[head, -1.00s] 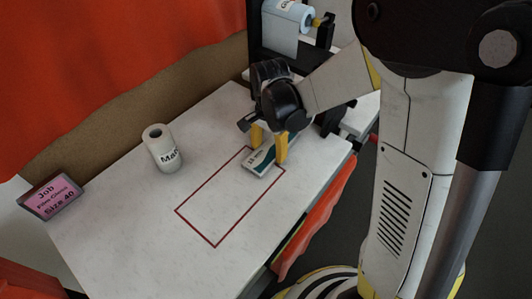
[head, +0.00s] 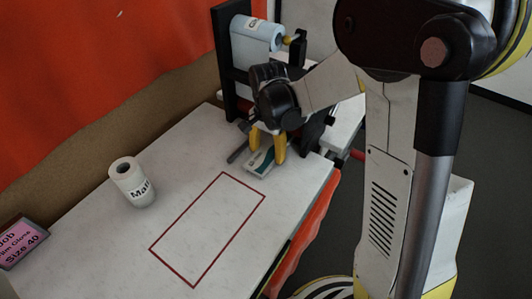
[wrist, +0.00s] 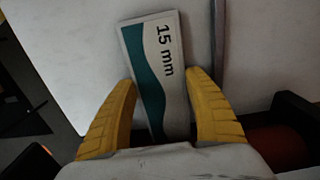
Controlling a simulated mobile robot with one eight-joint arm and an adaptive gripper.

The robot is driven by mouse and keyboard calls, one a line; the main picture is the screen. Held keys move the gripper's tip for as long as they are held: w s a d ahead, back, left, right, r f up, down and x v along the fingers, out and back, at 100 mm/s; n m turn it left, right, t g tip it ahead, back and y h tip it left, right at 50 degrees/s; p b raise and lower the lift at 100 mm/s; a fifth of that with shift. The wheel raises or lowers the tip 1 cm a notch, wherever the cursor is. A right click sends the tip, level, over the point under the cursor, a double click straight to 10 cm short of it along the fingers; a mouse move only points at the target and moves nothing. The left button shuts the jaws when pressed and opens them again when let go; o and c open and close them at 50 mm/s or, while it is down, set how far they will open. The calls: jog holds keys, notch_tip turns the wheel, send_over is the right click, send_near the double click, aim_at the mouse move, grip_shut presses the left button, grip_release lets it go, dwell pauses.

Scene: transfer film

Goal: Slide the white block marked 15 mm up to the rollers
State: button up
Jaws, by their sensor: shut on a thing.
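The white block marked 15 mm (wrist: 171,60), with a green wave along one side, lies flat on the white table. In the head view the block (head: 259,161) is just beyond the far end of the red outline. My gripper (head: 268,150) is low over the table with its yellow fingers on either side of the block. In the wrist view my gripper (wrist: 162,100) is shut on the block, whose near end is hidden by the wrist. The rollers of the machine are largely hidden behind my arm; a dark roller part (wrist: 275,145) shows at lower right in the wrist view.
A red rectangle outline (head: 207,230) marks the table. A white roll labelled Matt (head: 133,185) stands left, and a pink job card (head: 18,243) reading film Gloss, Size 40 is at far left. A blue-white film roll (head: 256,40) is mounted on the machine. A dark bar (head: 238,152) lies beside the block.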

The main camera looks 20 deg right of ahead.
aim_at(268, 152)
jog(key=shift+w+d, duration=0.1)
jog(key=o, duration=1.3)
notch_tip(268, 152, up, 12)
